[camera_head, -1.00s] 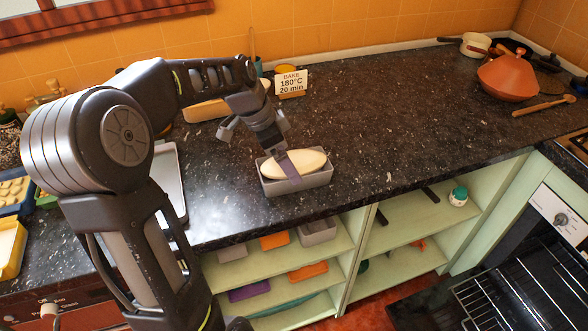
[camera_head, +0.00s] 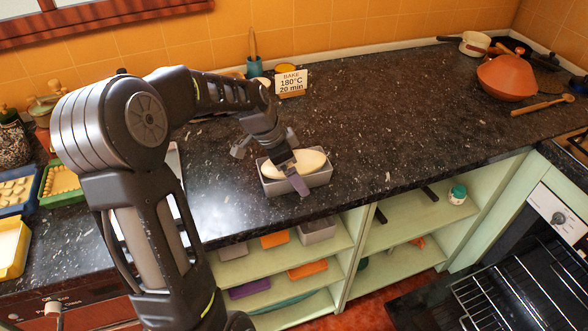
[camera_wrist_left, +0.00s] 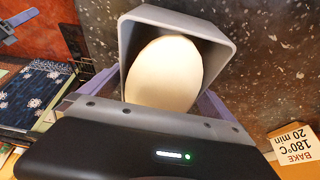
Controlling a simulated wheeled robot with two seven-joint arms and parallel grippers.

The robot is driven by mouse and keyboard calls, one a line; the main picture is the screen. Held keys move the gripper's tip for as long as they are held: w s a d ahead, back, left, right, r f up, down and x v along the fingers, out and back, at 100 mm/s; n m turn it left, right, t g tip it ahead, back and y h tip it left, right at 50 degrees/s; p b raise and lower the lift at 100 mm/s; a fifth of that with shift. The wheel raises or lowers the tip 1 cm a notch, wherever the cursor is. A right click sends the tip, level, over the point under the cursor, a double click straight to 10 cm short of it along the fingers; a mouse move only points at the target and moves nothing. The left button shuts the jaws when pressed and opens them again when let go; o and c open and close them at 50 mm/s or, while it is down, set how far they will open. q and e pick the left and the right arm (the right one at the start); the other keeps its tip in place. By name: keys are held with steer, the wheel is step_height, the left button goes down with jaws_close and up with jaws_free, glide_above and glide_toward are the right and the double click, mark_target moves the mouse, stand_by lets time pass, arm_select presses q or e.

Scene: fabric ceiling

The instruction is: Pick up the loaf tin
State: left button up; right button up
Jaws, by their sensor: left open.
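The loaf tin (camera_head: 322,181) is grey and rectangular. It stands upright on the dark counter near its front edge, with a pale loaf of dough (camera_head: 303,163) inside. The wrist view also shows the tin (camera_wrist_left: 127,48) and the dough (camera_wrist_left: 165,73). My left gripper (camera_head: 297,177) is open at the tin. One purple finger hangs in front of the tin's front wall in the head view. In the wrist view, the fingers of the gripper (camera_wrist_left: 160,88) show on both sides of the tin. I cannot tell whether they touch it. My right gripper is not in view.
A bake sign (camera_head: 291,82) stands behind the tin at the back. A terracotta tagine (camera_head: 507,78) and a wooden spoon (camera_head: 542,105) are far right. Green shelves (camera_head: 410,222) are below the counter. The counter right of the tin is clear.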

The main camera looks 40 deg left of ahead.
arm_select(q)
steer(key=c, duration=2)
steer(key=shift+r, duration=0.2)
steer(key=shift+c, duration=0.2)
step_height(320, 180, up, 10)
steer(key=shift+f+b, duration=0.1)
steer(key=shift+b, duration=0.5)
